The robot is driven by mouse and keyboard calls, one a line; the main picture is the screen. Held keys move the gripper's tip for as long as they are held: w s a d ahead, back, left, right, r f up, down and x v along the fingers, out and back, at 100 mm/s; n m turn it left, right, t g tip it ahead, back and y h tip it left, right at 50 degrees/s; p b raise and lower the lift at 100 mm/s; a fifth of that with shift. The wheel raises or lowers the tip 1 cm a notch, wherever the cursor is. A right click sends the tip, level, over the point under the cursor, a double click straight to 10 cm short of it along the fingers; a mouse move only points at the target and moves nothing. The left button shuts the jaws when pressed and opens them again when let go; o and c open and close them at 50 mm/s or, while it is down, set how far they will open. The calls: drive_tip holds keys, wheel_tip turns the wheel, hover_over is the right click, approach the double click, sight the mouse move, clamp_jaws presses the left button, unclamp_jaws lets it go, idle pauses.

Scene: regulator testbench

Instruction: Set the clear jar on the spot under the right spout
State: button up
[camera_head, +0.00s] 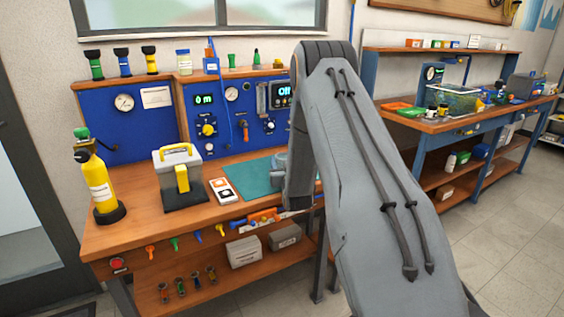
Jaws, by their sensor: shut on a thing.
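My grey arm (355,170) rises from the bottom right and bends down over the near bench. It covers the right part of that bench. A small grey part (281,160) shows just left of the arm, above the teal mat (250,179); I cannot tell what it is. My gripper's fingers are hidden, and so is anything between them. I cannot make out the clear jar, the right spout or the spot under it.
A yellow bottle (98,185) and a yellow-handled case (181,180) stand on the bench's left side. Two small cards (223,189) lie beside the mat. Floor shows at the right.

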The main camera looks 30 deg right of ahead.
drive_tip(key=o, duration=0.7)
drive_tip(key=shift+f, duration=0.1)
drive_tip(key=o, duration=0.4)
